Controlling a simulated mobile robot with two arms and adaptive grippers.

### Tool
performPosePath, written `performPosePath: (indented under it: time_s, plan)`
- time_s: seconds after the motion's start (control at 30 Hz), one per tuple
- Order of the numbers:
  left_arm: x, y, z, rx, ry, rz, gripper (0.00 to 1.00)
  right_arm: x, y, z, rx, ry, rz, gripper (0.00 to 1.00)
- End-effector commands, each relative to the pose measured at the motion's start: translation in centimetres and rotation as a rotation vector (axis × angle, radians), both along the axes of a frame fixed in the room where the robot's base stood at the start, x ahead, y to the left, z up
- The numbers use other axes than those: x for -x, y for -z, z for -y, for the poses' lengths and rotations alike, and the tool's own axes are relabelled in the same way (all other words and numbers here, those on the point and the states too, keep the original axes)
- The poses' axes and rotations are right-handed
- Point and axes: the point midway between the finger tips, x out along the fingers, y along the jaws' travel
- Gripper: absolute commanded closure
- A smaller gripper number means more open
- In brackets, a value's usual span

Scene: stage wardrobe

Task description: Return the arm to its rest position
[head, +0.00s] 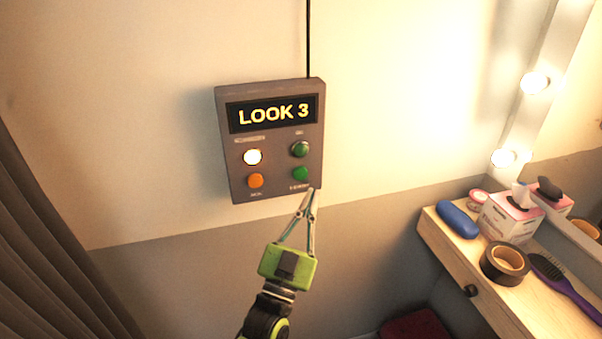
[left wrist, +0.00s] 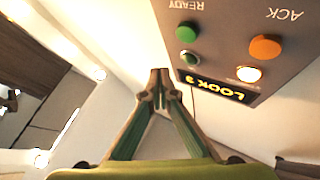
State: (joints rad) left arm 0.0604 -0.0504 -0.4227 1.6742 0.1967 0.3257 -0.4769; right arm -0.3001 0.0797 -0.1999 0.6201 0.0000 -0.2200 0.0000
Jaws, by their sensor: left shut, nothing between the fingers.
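My left gripper (head: 311,192) is green with thin metal fingers. Its fingers are shut together with nothing between them. In the head view the fingertips are at the lower right corner of the grey wall panel (head: 238,143), below the lower green button. I cannot tell whether they touch the panel. In the left wrist view the shut fingertips (left wrist: 159,76) show beside the panel (left wrist: 213,55), with the READY and ACK labels upside down. The panel's display (head: 273,114) reads LOOK 3. My right gripper is not in view.
A wooden shelf (head: 437,238) at the right holds a blue case (head: 458,219), a tissue box (head: 508,218), a black tape roll (head: 504,264) and a hairbrush (head: 566,287). A lit mirror stands behind it. A dark curtain (head: 50,250) hangs at the left. The wall below the panel is clear.

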Motion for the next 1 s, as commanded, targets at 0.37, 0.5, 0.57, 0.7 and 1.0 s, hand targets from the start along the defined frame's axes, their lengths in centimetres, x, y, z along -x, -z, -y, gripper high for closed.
performPosePath:
  time_s: [0.37,0.5,0.57,0.7,1.0]
  plan:
    - [0.0,0.0,0.0,0.0,0.0,0.0,1.0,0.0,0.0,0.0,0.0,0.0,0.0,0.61]
    - [-0.4,2.2,0.0,-0.012,0.001,-0.042,1.0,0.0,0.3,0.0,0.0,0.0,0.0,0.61]
    - [-0.7,4.9,-0.1,-0.027,0.003,-0.09,1.0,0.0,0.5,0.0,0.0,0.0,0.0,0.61]
    - [-1.0,14.4,-0.7,-0.074,0.008,-0.267,1.0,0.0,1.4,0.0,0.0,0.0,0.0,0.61]
    - [3.4,36.9,-4.1,-0.165,-0.002,-0.704,1.0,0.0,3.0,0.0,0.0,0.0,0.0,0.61]
